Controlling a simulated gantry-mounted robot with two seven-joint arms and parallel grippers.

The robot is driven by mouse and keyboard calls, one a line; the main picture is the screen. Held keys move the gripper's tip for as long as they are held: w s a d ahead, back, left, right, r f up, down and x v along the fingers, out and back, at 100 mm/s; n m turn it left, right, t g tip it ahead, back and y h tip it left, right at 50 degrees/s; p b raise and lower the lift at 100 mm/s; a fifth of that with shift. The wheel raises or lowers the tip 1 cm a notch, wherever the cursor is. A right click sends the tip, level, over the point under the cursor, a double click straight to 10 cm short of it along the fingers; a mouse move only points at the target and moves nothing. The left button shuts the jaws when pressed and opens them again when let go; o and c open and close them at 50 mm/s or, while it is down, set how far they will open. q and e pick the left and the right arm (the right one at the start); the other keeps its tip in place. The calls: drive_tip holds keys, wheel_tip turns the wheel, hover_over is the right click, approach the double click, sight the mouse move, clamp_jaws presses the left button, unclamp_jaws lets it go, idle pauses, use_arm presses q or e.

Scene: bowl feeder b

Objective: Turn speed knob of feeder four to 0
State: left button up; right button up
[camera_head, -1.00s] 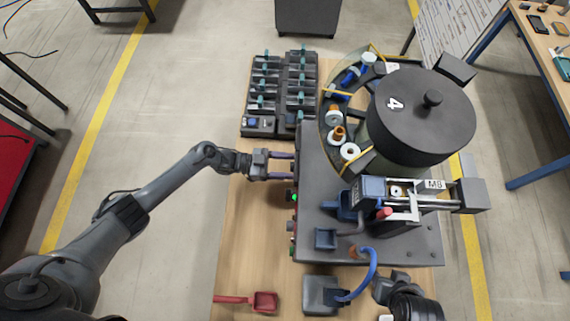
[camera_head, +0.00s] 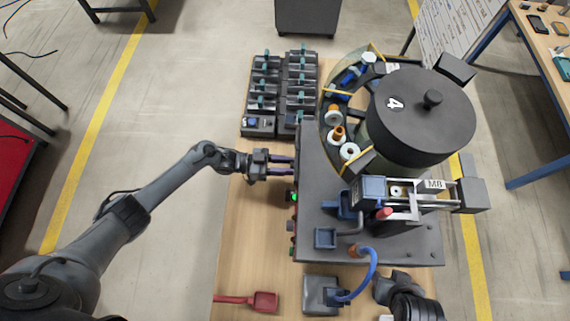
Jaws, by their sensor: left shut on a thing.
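Feeder four is a dark round bowl unit marked 4 (camera_head: 425,112) on a grey base box (camera_head: 322,215). My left gripper (camera_head: 290,165) reaches in from the left, its two fingers against the left side of the box near its far end. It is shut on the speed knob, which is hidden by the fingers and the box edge. A lit green button (camera_head: 293,197) shows on the same side, nearer to me. My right gripper (camera_head: 384,287) is low at the right, near the front of the box; its fingers are not clear.
Rows of dark bins with teal clips (camera_head: 264,88) stand beyond the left gripper. A red scoop (camera_head: 262,301) and a grey box with a blue hose (camera_head: 322,294) lie at the front. The wooden table (camera_head: 245,235) is clear left of the feeder.

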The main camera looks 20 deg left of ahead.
use_arm(q)
drive_tip(key=n, duration=1)
drive_tip(key=shift+w+p, duration=0.1)
drive_tip(key=shift+p, duration=0.25)
drive_tip(key=shift+n, duration=0.3)
drive_tip(key=o, duration=1)
drive_tip(key=shift+o, duration=0.2)
drive_tip(key=shift+a+f, duration=0.1)
drive_tip(key=shift+a, duration=0.05)
drive_tip(key=b+v, duration=0.1)
drive_tip(key=v, duration=0.9)
drive_tip(key=shift+a+b, duration=0.25)
drive_tip(key=shift+b, duration=0.1)
